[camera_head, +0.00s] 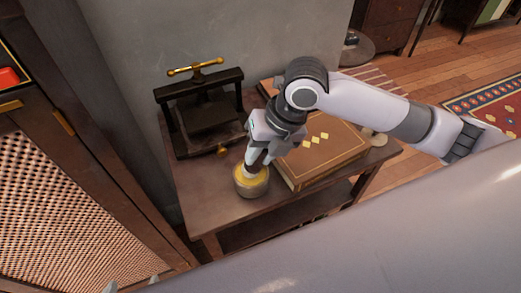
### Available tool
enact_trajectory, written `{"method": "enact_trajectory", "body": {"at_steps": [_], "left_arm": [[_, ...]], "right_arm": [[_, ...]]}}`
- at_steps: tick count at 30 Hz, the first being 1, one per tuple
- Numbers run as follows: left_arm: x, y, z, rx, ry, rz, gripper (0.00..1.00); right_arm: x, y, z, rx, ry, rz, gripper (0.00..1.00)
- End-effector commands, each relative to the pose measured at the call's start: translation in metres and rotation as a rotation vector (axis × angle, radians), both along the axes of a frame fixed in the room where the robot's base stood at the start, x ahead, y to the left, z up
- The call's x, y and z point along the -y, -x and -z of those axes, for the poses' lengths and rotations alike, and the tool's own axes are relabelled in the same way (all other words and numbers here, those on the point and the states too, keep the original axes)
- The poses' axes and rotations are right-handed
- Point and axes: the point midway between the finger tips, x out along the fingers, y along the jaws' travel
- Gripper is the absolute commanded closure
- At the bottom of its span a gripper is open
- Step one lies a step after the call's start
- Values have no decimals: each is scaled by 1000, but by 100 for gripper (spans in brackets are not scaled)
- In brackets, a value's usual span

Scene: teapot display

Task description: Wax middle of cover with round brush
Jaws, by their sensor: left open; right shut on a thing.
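A brown book with gold diamonds on its cover (335,145) lies flat on the small wooden table. A round tin of yellow wax (240,183) stands on the table left of the book. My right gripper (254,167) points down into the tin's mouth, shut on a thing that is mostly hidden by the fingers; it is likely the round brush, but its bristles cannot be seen. Only the tips of my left gripper (131,284) show at the bottom left edge, apart and away from the table.
A dark book press with a brass handle (196,67) stands at the back left of the wooden table (200,200). A lattice-front cabinet (60,190) is close on the left. My arm crosses above the book.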

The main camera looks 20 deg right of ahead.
Motion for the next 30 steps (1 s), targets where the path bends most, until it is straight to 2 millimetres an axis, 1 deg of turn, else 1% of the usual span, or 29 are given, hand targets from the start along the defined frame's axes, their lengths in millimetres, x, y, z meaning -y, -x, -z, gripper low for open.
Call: {"method": "enact_trajectory", "body": {"at_steps": [24, 30], "left_arm": [[0, 0, 4, 0, 0, 0, 10], [0, 0, 4, 0, 0, 0, 10]], "right_arm": [[0, 0, 10, 0, 0, 1, 100], [0, 0, 10, 0, 0, 1, 100]]}}
